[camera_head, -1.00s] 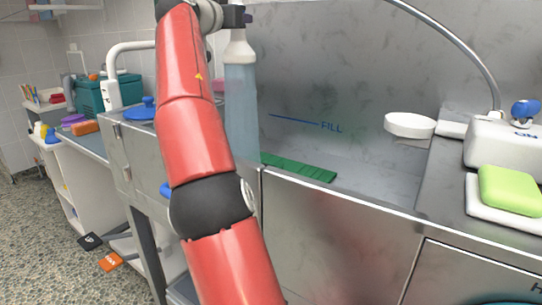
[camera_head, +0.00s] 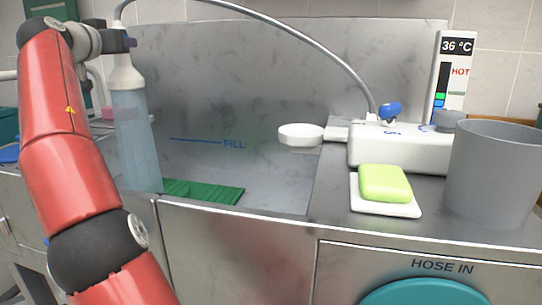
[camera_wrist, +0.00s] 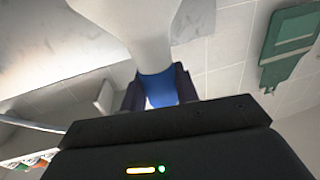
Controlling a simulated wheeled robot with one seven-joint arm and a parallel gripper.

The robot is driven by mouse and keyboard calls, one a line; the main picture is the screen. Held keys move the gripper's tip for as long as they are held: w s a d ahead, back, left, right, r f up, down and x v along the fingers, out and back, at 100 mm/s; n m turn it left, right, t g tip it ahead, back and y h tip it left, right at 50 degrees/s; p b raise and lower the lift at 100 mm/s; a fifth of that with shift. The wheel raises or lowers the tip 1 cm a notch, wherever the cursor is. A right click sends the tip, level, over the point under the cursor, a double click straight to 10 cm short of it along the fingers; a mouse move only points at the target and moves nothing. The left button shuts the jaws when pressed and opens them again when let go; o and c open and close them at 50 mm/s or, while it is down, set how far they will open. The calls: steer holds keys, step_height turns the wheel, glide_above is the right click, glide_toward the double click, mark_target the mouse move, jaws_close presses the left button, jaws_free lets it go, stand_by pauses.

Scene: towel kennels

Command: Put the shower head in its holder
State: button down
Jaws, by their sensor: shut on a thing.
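My gripper (camera_head: 129,42) is shut on the white shower head (camera_head: 123,74) at the upper left, above the steel tub. In the wrist view my gripper's dark fingers (camera_wrist: 158,92) sit either side of a blue band (camera_wrist: 158,88) on the white shower head (camera_wrist: 140,30). The shower head points down, and a translucent bluish column (camera_head: 137,145), looking like water, reaches from it into the tub. A grey hose (camera_head: 290,38) arcs from it to the white tap unit (camera_head: 405,146). A white round piece (camera_head: 300,134) on a short bracket, perhaps the holder, juts over the tub, well right of the shower head.
A green mat (camera_head: 205,191) lies in the tub (camera_head: 250,180). Green soap on a white dish (camera_head: 386,210) and a grey cup (camera_head: 492,175) stand on the right ledge. A temperature panel (camera_head: 455,75) is behind. Space between the shower head and the round piece looks open.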

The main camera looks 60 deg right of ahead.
steer(key=shift+r, duration=0.15)
step_height(320, 180, up, 8)
steer(key=p, duration=0.8)
steer(key=shift+s+d, duration=0.15)
steer(key=s+d+b, duration=0.6)
steer(key=s, duration=0.6)
steer(key=shift+d, duration=0.15)
steer(key=s+d+b, duration=0.1)
steer(key=s+d, duration=0.5)
steer(key=s, duration=0.6)
steer(key=shift+d, duration=0.25)
